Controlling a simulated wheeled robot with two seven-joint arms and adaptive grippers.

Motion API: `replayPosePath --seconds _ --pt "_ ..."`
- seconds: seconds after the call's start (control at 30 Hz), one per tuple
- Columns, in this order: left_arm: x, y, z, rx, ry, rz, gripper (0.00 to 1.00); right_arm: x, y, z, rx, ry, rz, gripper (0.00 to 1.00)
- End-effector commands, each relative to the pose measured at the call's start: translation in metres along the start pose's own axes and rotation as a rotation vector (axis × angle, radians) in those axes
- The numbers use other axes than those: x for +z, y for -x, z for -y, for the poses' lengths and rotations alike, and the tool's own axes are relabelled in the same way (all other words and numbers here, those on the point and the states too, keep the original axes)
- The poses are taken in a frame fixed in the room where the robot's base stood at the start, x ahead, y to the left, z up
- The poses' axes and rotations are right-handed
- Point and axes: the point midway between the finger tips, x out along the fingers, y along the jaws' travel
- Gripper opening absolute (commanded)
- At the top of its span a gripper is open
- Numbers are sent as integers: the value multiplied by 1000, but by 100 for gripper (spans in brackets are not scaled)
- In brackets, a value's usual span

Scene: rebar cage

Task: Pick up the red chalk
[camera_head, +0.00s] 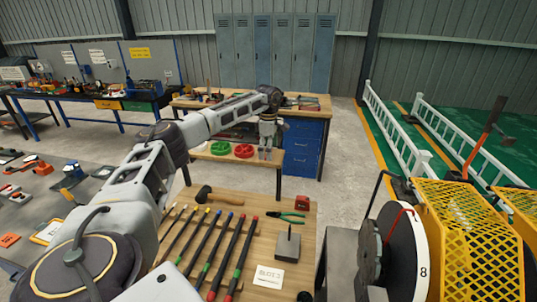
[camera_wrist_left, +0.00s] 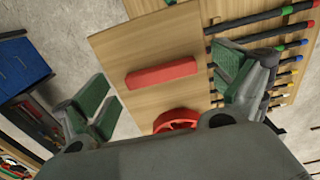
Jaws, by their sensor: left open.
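The red chalk (camera_wrist_left: 161,74), a red bar, lies on a narrow wooden surface in the left wrist view. My left gripper (camera_wrist_left: 163,92) is open, with a green-padded finger on each side of the chalk and a gap to both. In the head view the left gripper (camera_head: 265,154) points down over the low wooden ledge of the back workbench, to the right of a red ring. I cannot make out the chalk there; the gripper seems to hide it. My right gripper is not in view.
The red ring (camera_head: 243,151) and a green ring (camera_head: 220,148) lie on the ledge; the red ring (camera_wrist_left: 176,121) is close to the chalk in the wrist view. The nearer table holds several coloured-end rods, a hammer (camera_head: 217,195) and green-handled pliers (camera_head: 286,216).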

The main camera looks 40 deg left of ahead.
Motion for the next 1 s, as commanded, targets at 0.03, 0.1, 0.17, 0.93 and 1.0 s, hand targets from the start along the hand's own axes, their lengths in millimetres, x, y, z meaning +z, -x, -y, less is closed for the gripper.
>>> replayPosePath --seconds 0.03,0.1,0.17,0.93,1.0 --pt "0 -1 0 0 0 0 96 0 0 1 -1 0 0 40" --pt "0 -1 0 0 0 0 96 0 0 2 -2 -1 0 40" --pt "0 -1 0 0 0 0 96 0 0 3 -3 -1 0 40" --pt "0 -1 0 0 0 0 53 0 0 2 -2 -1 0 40" --pt "0 -1 0 0 0 0 53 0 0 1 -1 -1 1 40"
